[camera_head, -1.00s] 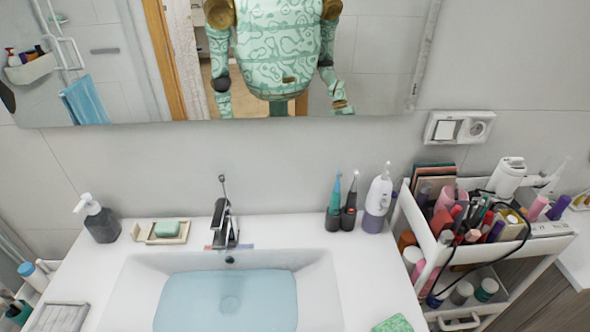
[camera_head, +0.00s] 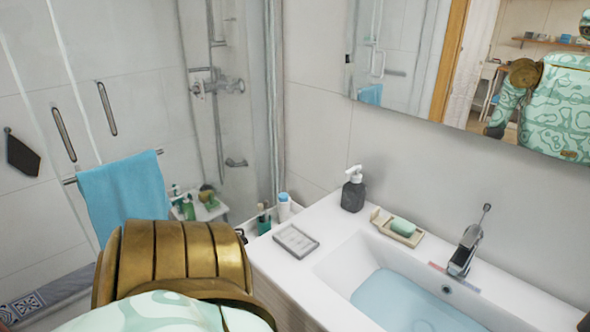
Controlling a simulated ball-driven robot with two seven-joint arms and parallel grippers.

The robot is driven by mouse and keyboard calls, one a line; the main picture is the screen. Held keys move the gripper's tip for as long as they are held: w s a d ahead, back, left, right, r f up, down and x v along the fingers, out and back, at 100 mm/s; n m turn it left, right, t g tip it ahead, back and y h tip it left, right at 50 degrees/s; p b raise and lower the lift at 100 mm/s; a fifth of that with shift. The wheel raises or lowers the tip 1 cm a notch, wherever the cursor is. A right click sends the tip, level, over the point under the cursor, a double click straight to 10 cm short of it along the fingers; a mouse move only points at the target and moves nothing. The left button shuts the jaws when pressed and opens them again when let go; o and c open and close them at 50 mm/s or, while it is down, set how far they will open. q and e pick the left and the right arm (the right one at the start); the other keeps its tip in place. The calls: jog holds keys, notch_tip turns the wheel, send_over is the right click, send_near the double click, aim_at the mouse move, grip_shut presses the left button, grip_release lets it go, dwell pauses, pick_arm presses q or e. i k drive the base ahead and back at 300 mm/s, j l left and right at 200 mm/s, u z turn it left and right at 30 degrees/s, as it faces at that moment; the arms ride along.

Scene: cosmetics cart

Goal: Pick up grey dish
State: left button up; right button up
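A flat grey rectangular dish (camera_head: 296,241) lies on the white counter at the left front corner of the sink, and it looks empty. Neither of my grippers is in view. Only my gold and mint left shoulder shows at the bottom left, apart from the grey dish in the picture.
A dark soap dispenser (camera_head: 353,192) stands behind the grey dish. The sink (camera_head: 345,265) and faucet (camera_head: 467,247) are to its right. Bottles (camera_head: 284,207) stand low beside the counter. A blue towel (camera_head: 124,198) hangs on the shower glass. A mirror (camera_head: 415,60) covers the back wall.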

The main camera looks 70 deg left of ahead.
aim_at(297, 242)
jog(key=u, duration=0.45)
jog(key=k+u, duration=0.1)
jog(key=u, duration=0.75)
jog(key=k+j+u, duration=0.1)
jog(key=u, duration=0.3)
